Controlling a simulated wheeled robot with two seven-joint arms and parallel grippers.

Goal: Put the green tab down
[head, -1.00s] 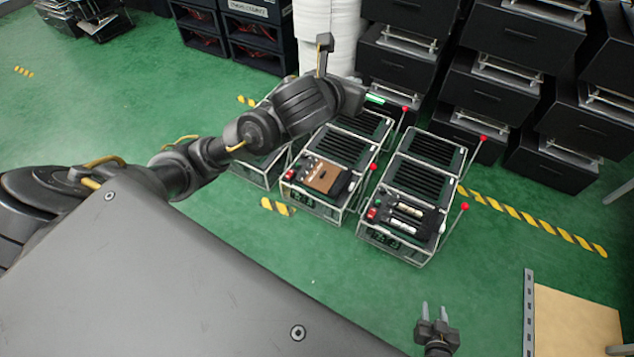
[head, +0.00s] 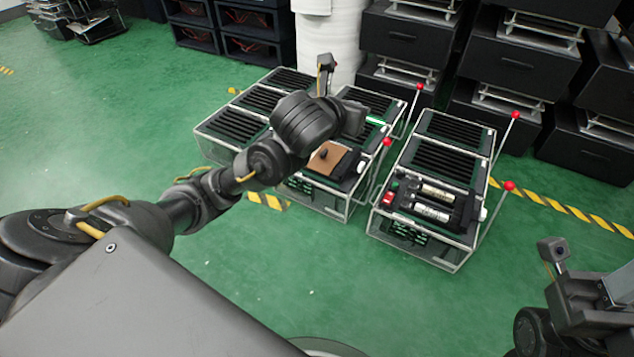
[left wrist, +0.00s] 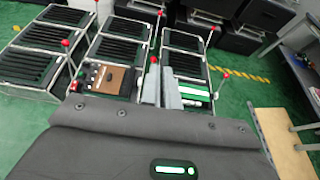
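I cannot pick out a separate green tab for certain. In the head view a bright green-white strip (head: 375,120) shows at the far end of my left arm, which may be the gripper's own light. My left gripper (head: 358,118) hangs over the middle row of cases, with its fingers hidden behind the wrist. In the left wrist view pale grey fingers (left wrist: 164,86) stand between the brown-panelled unit (left wrist: 108,79) and the right-hand case; whether they hold anything is unclear. My right gripper (head: 590,295) is at the lower right edge, its fingertips not visible.
Clear-framed cases (head: 430,215) with black slatted tops stand on the green floor. Upright levers with red balls (head: 509,186) rise beside them. The right-hand case holds silver cylinders (head: 436,192). Black drawers (head: 515,60) stack behind. Floor is open in front of the cases.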

